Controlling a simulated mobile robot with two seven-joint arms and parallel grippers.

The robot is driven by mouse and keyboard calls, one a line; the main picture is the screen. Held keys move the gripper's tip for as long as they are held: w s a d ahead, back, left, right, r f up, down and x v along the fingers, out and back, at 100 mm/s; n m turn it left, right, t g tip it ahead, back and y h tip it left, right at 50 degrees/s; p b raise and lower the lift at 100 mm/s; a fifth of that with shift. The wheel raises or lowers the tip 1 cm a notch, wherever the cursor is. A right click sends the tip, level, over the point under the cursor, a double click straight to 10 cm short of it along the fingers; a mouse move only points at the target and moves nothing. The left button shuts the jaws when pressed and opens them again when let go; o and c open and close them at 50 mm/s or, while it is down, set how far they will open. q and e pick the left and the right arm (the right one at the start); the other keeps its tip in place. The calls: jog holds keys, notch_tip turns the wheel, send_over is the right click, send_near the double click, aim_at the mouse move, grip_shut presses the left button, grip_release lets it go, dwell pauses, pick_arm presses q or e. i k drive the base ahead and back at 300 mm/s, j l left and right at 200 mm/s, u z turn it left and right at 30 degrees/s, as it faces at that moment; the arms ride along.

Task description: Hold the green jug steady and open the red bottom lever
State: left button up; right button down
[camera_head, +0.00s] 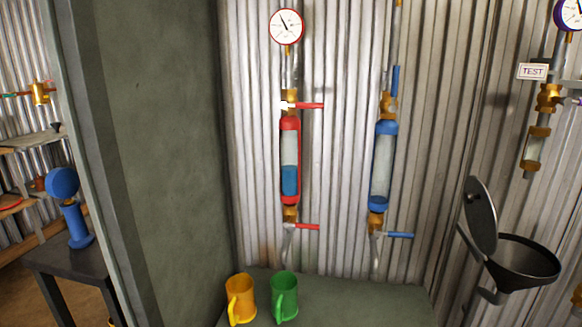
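The green jug (285,297) stands upright on a grey-green bench top below the red riser. The red bottom lever (306,227) sticks out to the right from the brass valve under the red-framed sight glass (290,162), which holds blue liquid in its lower part. A bent spout below that valve points down above the jug area. A red top lever (309,105) also points right, above the glass. Neither of my grippers shows in the head view.
A yellow jug (240,299) stands just left of the green one. A blue riser (383,165) with a blue bottom lever (400,235) is to the right. The bench (365,302) is clear on its right. A dark funnel with open lid (525,258) is at far right; a green wall (165,130) stands left.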

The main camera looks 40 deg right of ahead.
aim_at(307, 227)
jog(key=l+z, duration=0.15)
jog(key=z, duration=0.2)
jog(key=l+z, duration=0.2)
jog(key=z, duration=0.2)
jog(key=l+z, duration=0.2)
jog(key=z, duration=0.15)
